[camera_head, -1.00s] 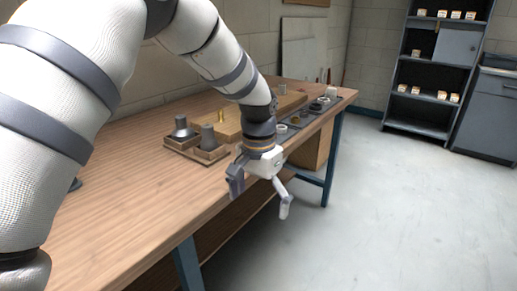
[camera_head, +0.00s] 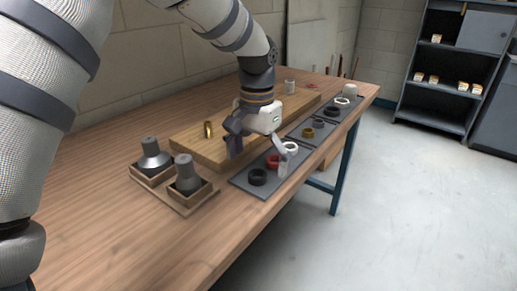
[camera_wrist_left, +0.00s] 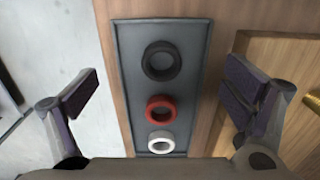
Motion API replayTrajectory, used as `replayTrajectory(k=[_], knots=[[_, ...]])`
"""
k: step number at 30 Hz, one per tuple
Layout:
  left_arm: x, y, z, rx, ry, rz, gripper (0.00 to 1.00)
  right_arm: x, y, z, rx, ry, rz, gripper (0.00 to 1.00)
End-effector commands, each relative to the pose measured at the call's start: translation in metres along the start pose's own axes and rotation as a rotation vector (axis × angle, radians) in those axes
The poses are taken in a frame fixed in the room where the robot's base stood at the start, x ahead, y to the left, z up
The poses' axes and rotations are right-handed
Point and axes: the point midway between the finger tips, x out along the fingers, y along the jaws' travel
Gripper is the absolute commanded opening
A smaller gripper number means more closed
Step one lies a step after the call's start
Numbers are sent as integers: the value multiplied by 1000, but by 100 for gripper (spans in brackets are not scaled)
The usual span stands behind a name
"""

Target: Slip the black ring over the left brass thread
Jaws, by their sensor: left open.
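A black ring (camera_head: 258,177) lies at the near end of a dark tray (camera_head: 239,181), with a red ring (camera_head: 272,161) and a white ring (camera_head: 290,148) in line with it. One upright brass thread (camera_head: 208,129) shows on the wooden board (camera_head: 190,141); any other on the board is hidden by my arm. My left gripper (camera_head: 257,154) is open and empty above the tray. In the left wrist view the black ring (camera_wrist_left: 162,61) lies between the spread fingers of the gripper (camera_wrist_left: 162,88), below them. A brass piece (camera_wrist_left: 313,100) shows at the right edge.
Two grey fittings (camera_head: 151,155) (camera_head: 187,175) stand in wooden holders left of the tray. A farther tray holds an ochre ring (camera_head: 308,133), a dark ring (camera_head: 331,111) and a pale ring (camera_head: 342,102). The near left tabletop is clear.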

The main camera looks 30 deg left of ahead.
Motion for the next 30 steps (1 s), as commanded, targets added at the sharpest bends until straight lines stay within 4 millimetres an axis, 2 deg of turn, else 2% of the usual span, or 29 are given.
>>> replayTrajectory(k=[1,3,12,25,26,30], knots=[[10,0,0,0,-7,1,94,4,0,3,0,-14,0,94],[18,0,0,-1,-9,0,94,7,0,5,0,-23,1,94],[43,0,0,0,-5,1,94,17,0,13,0,-57,2,94],[47,0,0,0,1,0,94,19,0,14,0,-61,2,94],[47,0,0,0,1,0,90,19,0,14,0,-61,2,94],[47,0,0,0,1,0,60,19,0,14,0,-61,2,94]])
